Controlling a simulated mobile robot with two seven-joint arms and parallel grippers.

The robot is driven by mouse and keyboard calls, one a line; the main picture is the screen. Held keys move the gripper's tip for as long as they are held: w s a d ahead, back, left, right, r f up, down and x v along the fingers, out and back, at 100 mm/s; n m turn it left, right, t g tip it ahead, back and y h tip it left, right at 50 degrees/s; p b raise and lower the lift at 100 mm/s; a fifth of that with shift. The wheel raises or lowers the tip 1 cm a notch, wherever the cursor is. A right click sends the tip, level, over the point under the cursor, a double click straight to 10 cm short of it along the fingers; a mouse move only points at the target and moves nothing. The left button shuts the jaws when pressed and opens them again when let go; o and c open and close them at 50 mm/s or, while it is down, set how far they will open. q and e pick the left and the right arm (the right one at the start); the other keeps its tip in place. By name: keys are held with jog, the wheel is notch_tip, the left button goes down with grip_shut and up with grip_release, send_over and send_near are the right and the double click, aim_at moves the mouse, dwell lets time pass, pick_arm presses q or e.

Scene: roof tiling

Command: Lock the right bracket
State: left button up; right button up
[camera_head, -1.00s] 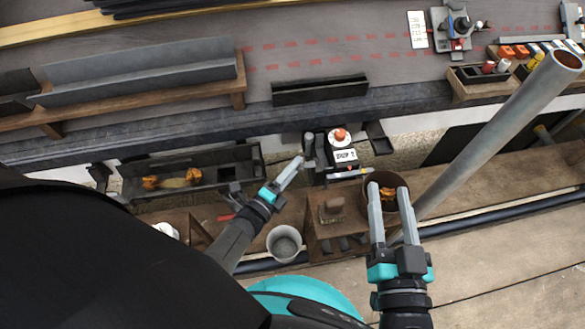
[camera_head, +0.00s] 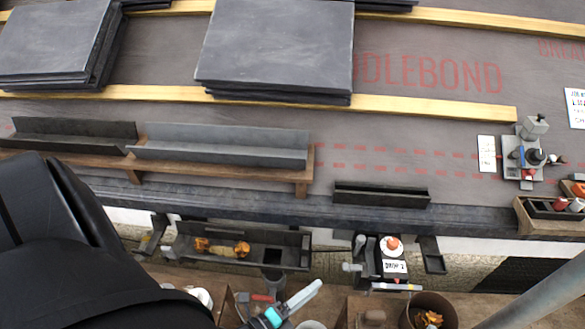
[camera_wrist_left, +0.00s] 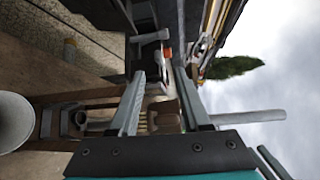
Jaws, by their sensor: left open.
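In the head view a dark bracket (camera_head: 432,255) hangs from the roof edge on the right, beside a small black device with a white label (camera_head: 395,267) and an orange-red top. Another dark bracket (camera_head: 152,235) hangs farther left. Whether the right bracket is locked cannot be told. My left gripper (camera_head: 318,286) is at the bottom of the head view, below and left of the labelled device, apart from it. The left wrist view shows its two fingers (camera_wrist_left: 161,75) spread with nothing held, and the labelled device beyond them. My right gripper is out of view.
A dark trough (camera_head: 285,238) with orange-yellow items hangs left of the device. A bucket (camera_head: 430,308) stands below right. Slate stacks (camera_head: 275,45), wooden battens and grey gutter lengths (camera_head: 220,148) lie on the roof. A grey pipe (camera_head: 540,300) crosses the lower right.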

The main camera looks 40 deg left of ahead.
pick_arm(q)
jog(key=v, duration=0.5)
jog(key=shift+s, duration=0.15)
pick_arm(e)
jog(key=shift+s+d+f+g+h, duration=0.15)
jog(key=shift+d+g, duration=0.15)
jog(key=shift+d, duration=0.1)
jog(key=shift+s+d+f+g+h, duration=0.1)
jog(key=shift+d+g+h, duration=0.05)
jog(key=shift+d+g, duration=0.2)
